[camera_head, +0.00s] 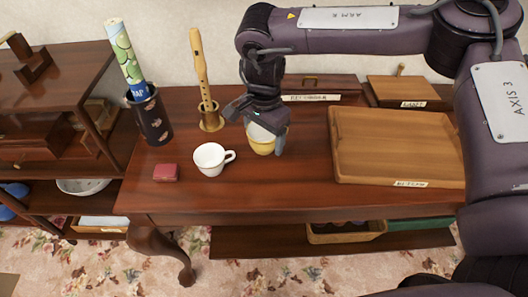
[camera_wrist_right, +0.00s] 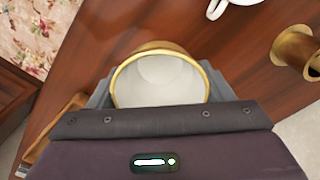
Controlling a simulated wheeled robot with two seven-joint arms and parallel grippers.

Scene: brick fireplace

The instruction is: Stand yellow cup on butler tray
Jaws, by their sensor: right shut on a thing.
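The yellow cup (camera_head: 261,143) is upright on or just above the table, with a white inside and a gold rim. My right gripper (camera_head: 266,130) reaches down from above and is shut on the cup. In the right wrist view the cup (camera_wrist_right: 160,84) sits between the fingers, its white inside facing the camera. I cannot tell whether its base touches the table. The butler tray (camera_head: 385,135), a wooden board with a label at its front edge, lies empty to the right of the cup. My left gripper is not in view.
A white cup (camera_head: 209,159) stands just left of the yellow cup. A red box (camera_head: 166,173), a recorder in a brass stand (camera_head: 211,118) and a dark holder (camera_head: 151,118) with a rolled paper are farther left. Wooden boxes (camera_head: 402,92) line the back. Bare tabletop lies between cup and tray.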

